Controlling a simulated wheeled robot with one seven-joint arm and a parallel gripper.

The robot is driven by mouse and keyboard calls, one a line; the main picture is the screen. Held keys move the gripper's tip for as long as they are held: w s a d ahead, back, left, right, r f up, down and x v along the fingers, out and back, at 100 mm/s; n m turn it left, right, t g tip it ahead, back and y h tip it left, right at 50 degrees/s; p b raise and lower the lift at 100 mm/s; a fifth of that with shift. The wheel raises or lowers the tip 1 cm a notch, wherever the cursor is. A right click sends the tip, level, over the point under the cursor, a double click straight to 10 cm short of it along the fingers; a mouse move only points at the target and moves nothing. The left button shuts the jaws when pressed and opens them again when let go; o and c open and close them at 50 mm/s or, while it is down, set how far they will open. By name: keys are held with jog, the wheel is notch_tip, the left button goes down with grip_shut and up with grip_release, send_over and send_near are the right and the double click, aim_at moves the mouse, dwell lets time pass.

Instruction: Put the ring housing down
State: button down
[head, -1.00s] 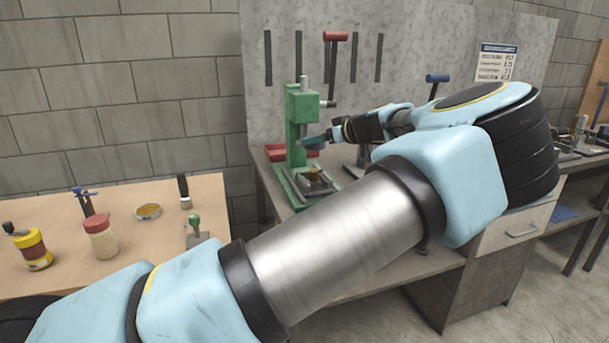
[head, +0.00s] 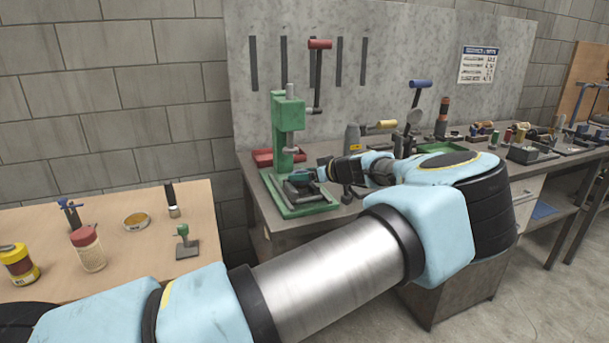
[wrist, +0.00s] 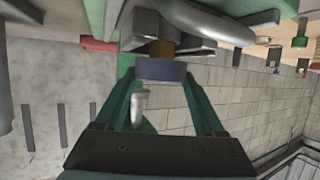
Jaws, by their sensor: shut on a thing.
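The ring housing (wrist: 162,71) is a dark blue-grey round piece. In the wrist view it sits between the green fingertips of my gripper (wrist: 160,76), which is shut on it. A bronze-coloured piece (wrist: 163,48) shows right against it, in front of a dark block fixture (wrist: 180,27); I cannot tell whether the two touch. In the head view my gripper (head: 304,177) is low over the base of the green press (head: 288,128), at the fixture. The housing is hard to make out there, largely hidden by the fingers.
The press ram (head: 291,152) hangs just above my gripper, and the press column stands close behind. A red tray (head: 270,157) lies behind the press. A wooden table (head: 150,190) with jars stands at the left.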

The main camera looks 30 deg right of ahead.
jog(key=shift+f, duration=0.6)
jog(key=shift+c, duration=1)
grip_release()
jog(key=shift+f, duration=0.1)
jog(key=shift+o, duration=1)
jog(key=shift+p, duration=0.45)
